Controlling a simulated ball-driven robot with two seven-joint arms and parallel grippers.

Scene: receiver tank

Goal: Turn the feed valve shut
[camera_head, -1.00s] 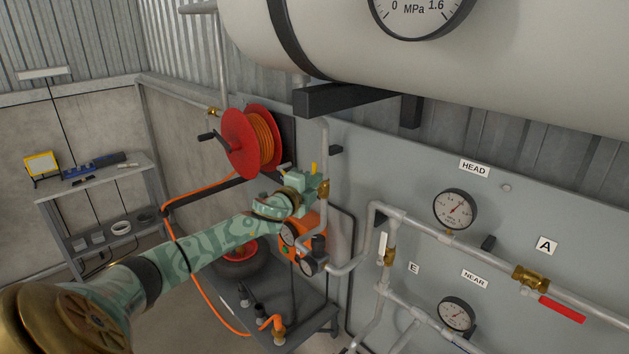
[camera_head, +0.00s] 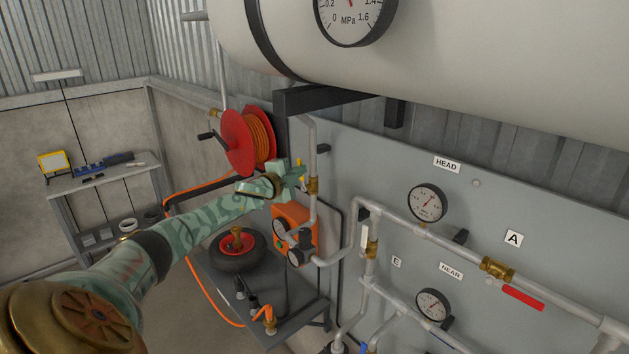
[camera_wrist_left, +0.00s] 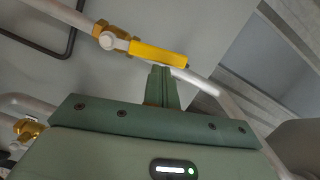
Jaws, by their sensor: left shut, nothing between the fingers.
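A brass valve (camera_head: 313,186) with a yellow lever (camera_head: 299,173) sits on the upright grey pipe beside the orange box. No label on it is readable. In the left wrist view the brass body (camera_wrist_left: 117,38) and yellow lever (camera_wrist_left: 158,53) show clearly, and the lever lies roughly along the pipe. My left gripper (camera_head: 302,170) is at the lever, shut and empty. In the left wrist view its closed fingertips (camera_wrist_left: 161,70) are at the lever's lower edge; whether they touch it I cannot tell. My right gripper is not in view.
The orange box (camera_head: 297,226) and the pipe are close to my gripper. A red hose reel (camera_head: 240,142) hangs behind it, and the tank (camera_head: 450,60) is above. Another brass valve with a red lever (camera_head: 523,298) is on the panel at right. A cart (camera_head: 315,308) stands below.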

